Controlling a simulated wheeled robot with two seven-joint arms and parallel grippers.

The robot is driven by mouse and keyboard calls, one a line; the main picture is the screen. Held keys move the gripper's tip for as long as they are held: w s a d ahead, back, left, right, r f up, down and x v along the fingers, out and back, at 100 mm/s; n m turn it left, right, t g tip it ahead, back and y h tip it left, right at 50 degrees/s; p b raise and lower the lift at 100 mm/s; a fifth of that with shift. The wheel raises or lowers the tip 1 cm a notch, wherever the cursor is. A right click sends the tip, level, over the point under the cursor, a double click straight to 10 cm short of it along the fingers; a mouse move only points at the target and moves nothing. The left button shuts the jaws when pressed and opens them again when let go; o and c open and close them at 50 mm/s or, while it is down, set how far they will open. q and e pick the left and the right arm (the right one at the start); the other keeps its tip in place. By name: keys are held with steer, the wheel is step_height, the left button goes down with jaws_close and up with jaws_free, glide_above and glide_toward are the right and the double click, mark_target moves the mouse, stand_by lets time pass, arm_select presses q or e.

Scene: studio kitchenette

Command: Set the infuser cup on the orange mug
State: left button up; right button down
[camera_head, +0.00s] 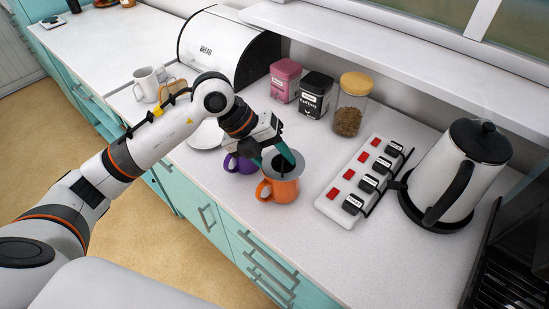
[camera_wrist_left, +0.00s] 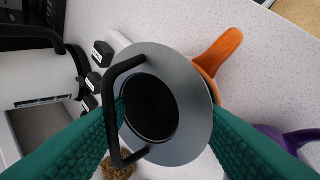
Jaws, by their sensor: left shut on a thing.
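The infuser cup (camera_head: 284,169) is a dark cup with a wide grey flange and a black handle. It is at the orange mug's mouth, and its flange hides most of the rim. I cannot tell whether it rests on the mug or is slightly above. The orange mug (camera_head: 283,189) stands upright on the counter, its handle toward the left. My left gripper (camera_head: 276,157) is shut on the infuser cup from above. In the left wrist view the infuser cup (camera_wrist_left: 190,62) lies between the teal fingers, and the orange mug's handle (camera_wrist_left: 222,52) sticks out behind it. My right gripper is not in view.
A purple mug (camera_head: 240,164) stands close to the left. A panel with red switches (camera_head: 345,190) and a kettle (camera_head: 455,172) stand right. Tins (camera_head: 286,80), a jar (camera_head: 350,105) and a bread bin (camera_head: 222,47) are behind. The counter in front is clear.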

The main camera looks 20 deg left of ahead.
arm_select(q)
steer(key=shift+s+a+f, duration=0.15)
steer(key=shift+s+f, duration=0.1)
steer(key=shift+f, duration=0.6)
steer(key=o, duration=1.1)
steer(key=shift+a, duration=0.1)
steer(key=shift+c, duration=0.2)
steer(key=shift+r, duration=0.1)
steer(key=shift+a+r, duration=0.15)
steer(key=shift+r, duration=0.1)
steer(key=b+v, duration=0.2)
steer(key=v, duration=1)
steer(key=shift+w+r, duration=0.2)
steer(key=shift+r, duration=0.2)
